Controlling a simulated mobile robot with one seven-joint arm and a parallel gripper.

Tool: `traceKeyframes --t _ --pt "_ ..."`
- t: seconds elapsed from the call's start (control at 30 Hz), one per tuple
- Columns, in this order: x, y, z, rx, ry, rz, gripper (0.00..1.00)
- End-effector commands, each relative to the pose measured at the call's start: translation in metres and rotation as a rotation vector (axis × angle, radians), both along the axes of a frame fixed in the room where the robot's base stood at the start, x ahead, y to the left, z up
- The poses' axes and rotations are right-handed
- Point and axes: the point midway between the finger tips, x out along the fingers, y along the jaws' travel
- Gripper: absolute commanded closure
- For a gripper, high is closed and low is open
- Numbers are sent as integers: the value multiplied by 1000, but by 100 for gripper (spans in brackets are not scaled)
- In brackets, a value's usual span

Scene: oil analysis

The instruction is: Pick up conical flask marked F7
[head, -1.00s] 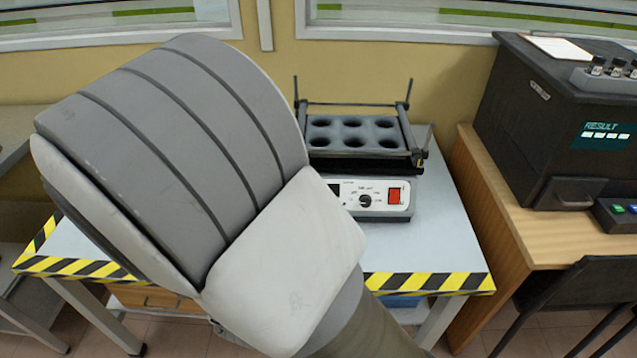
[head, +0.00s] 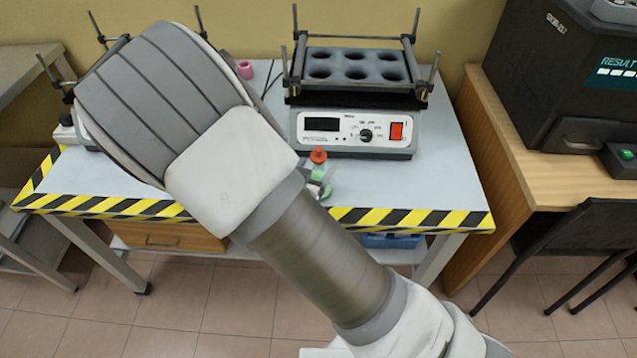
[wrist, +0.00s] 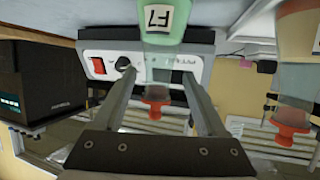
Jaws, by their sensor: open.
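The conical flask marked F7 (wrist: 160,25) shows upside down at the top of the wrist view, with green contents and a dark label on white. Its clear neck and orange-red stopper (wrist: 157,95) appear between the two fingers of my gripper (wrist: 159,78). The fingers are open, with a gap on either side of the neck; I cannot tell how far the neck is in depth. In the head view a flask with an orange stopper (head: 318,156) and green contents stands by the shaker, partly hidden by my arm. My gripper is hidden there.
A second flask (wrist: 297,60) with a red stopper is close at the right of the wrist view. The shaker (head: 355,130) with its empty-holed rack is behind the flask.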

Motion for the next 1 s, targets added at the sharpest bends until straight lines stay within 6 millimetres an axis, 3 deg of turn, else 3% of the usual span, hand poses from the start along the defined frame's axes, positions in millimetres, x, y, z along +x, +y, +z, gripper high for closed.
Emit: traceKeyframes --t 0.4,0.7,1.0 --pt "42 -17 -19 0 0 -2 26" --pt "47 -18 -20 0 0 1 26" --pt "47 -17 -20 0 0 1 78"
